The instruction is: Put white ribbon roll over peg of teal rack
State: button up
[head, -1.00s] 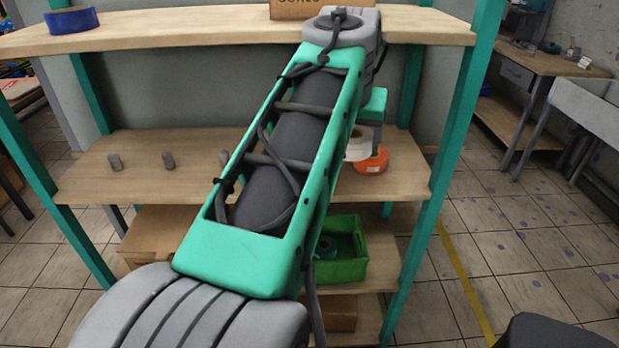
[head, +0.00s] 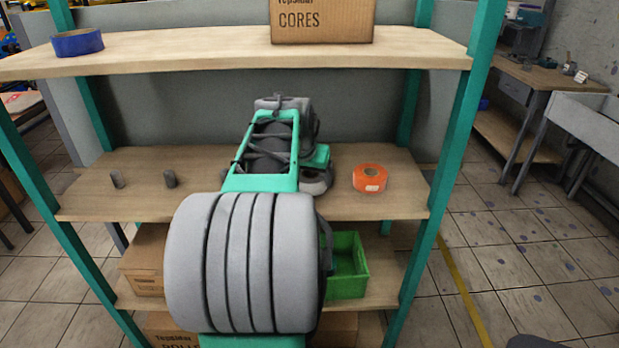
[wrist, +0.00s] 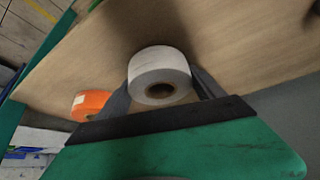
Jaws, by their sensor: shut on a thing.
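The white ribbon roll (wrist: 150,64) shows in the wrist view between the two grey fingers of my gripper (wrist: 162,88). The fingers are shut on its sides, and its dark core hole faces the camera. In the head view my arm hides the roll and the fingers. The teal rack (head: 452,150) has a wooden middle shelf (head: 215,208) with two short grey pegs in sight, a left peg (head: 117,179) and a right peg (head: 170,178). In the wrist view, whether the roll touches the shelf board is unclear.
An orange roll (head: 370,178) lies on the middle shelf, right of my gripper. A blue roll (head: 77,43) and a cardboard box (head: 322,22) sit on the top shelf, close above my arm. A green bin (head: 347,265) stands below. The shelf between right peg and arm is bare.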

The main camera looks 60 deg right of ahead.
jog(key=shift+f, duration=0.25)
jog(key=shift+f, duration=0.15)
jog(key=o, duration=1.4)
jog(key=shift+o, duration=0.2)
